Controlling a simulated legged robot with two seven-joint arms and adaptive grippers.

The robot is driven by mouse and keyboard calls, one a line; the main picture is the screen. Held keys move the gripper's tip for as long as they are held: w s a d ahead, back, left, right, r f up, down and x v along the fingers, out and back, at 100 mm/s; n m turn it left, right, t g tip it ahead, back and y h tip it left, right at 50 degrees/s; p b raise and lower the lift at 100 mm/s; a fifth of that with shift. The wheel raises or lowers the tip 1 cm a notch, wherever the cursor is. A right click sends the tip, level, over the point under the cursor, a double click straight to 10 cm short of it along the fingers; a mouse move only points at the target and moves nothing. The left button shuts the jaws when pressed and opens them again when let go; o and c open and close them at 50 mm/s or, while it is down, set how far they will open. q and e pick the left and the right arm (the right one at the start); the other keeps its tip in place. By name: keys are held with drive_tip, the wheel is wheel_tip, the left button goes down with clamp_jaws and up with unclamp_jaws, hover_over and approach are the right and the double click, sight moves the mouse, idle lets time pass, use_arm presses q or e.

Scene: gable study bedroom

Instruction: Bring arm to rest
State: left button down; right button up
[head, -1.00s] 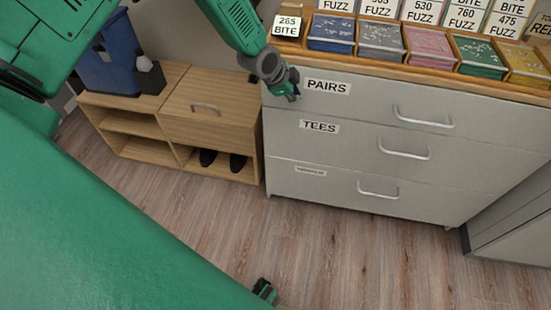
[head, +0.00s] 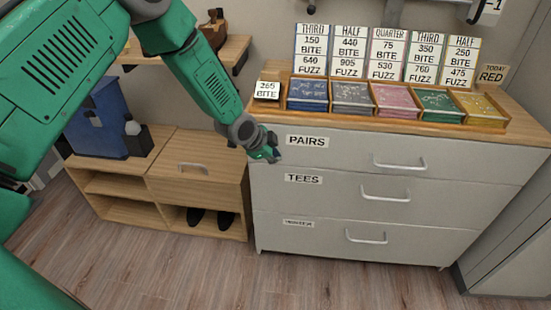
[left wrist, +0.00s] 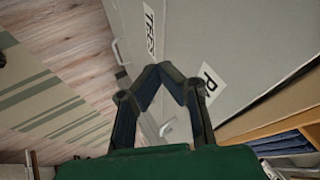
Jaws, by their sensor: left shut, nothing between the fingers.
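My left arm (head: 215,88) comes in from the upper left in the head view, green with a grey wrist. My left gripper (head: 274,155) is in front of the upper left corner of the grey drawer chest (head: 345,190), beside the PAIRS label (head: 307,141). In the left wrist view the gripper (left wrist: 172,68) has its dark fingers meeting at the tips, shut and empty, with the drawer fronts behind it. I cannot tell whether it touches the chest. My right gripper is not in view.
All three drawers look closed. A card tray (head: 396,115) with several coloured stacks stands on the chest top. A wooden shoe cabinet (head: 190,187) with a blue bin (head: 97,122) on it is to the left. The wood floor (head: 200,272) in front is clear.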

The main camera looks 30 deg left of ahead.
use_arm(q)
drive_tip(key=p+v, duration=0.1)
drive_tip(key=v, duration=0.6)
drive_tip(key=s+d+f+n+g, duration=0.2)
drive_tip(key=s+f+n, duration=0.1)
drive_tip(key=s+f, duration=0.4)
drive_tip(key=s+d+f+n+g, duration=0.15)
drive_tip(key=s+f, duration=0.25)
drive_tip(key=s, duration=0.5)
drive_tip(key=s+f+n+g+y, duration=0.2)
drive_tip(key=s+n, duration=0.5)
drive_tip(key=s, duration=1.3)
wheel_tip(320, 180, down, 2)
drive_tip(key=shift+s+f+n+g, duration=0.15)
drive_tip(key=shift+n+g, duration=0.2)
drive_tip(key=shift+g, duration=0.1)
drive_tip(key=shift+a, duration=0.1)
